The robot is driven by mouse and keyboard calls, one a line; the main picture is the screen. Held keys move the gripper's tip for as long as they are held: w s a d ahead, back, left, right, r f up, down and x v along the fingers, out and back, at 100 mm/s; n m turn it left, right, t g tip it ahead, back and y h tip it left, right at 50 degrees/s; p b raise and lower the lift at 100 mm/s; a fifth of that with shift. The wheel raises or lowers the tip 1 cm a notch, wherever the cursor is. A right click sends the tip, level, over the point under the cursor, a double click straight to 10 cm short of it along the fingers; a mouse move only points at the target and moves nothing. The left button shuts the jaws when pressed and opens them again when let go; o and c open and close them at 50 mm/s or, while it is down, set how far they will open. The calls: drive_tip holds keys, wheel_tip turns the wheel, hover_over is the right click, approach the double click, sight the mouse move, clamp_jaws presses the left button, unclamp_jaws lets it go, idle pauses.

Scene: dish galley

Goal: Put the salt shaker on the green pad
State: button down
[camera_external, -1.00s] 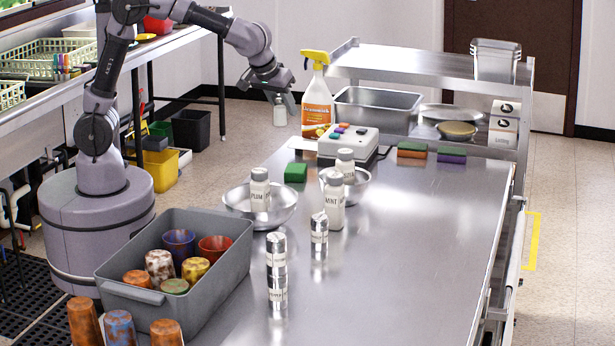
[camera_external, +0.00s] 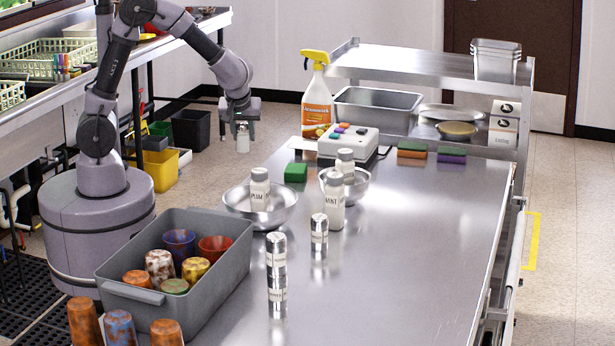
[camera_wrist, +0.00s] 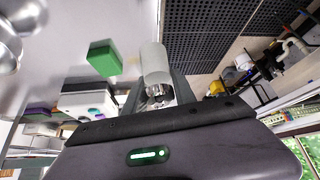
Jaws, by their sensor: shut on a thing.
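My gripper (camera_external: 241,124) is shut on a small pale shaker (camera_external: 242,137), held in the air left of the steel table. In the wrist view the shaker (camera_wrist: 154,62) sits between my fingers (camera_wrist: 157,95), its shiny metal end nearest the camera. No label on it can be read, so I cannot confirm it is the salt. The green pad (camera_external: 295,172), a thick block, lies on the table's far left part, to the right of and below my gripper in the picture. The pad also shows in the wrist view (camera_wrist: 104,58), with nothing on it.
A keypad device (camera_external: 348,143) and a spray bottle (camera_external: 317,105) stand behind the pad. Steel bowls (camera_external: 285,212) with labelled bottles stand in front, near metal-topped shakers (camera_external: 319,232). A grey bin (camera_external: 225,285) of cups is at front left.

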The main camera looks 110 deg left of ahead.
drive_tip(key=shift+w+a+f, duration=0.2)
drive_tip(key=shift+f, duration=0.4)
drive_tip(key=shift+w+a+f, duration=0.15)
drive_tip(key=shift+f, duration=0.4)
hover_over(296, 166)
drive_tip(key=shift+s+f+b, duration=0.15)
drive_tip(key=shift+f+b, duration=0.2)
drive_tip(key=shift+f, duration=0.4)
drive_tip(key=f, duration=0.1)
drive_tip(key=f+b, duration=0.1)
drive_tip(key=f, duration=0.1)
drive_tip(key=shift+a+f+b, duration=0.2)
drive_tip(key=shift+f+b, duration=0.1)
drive_tip(key=shift+f, duration=0.1)
drive_tip(key=c, duration=1)
unclamp_jaws()
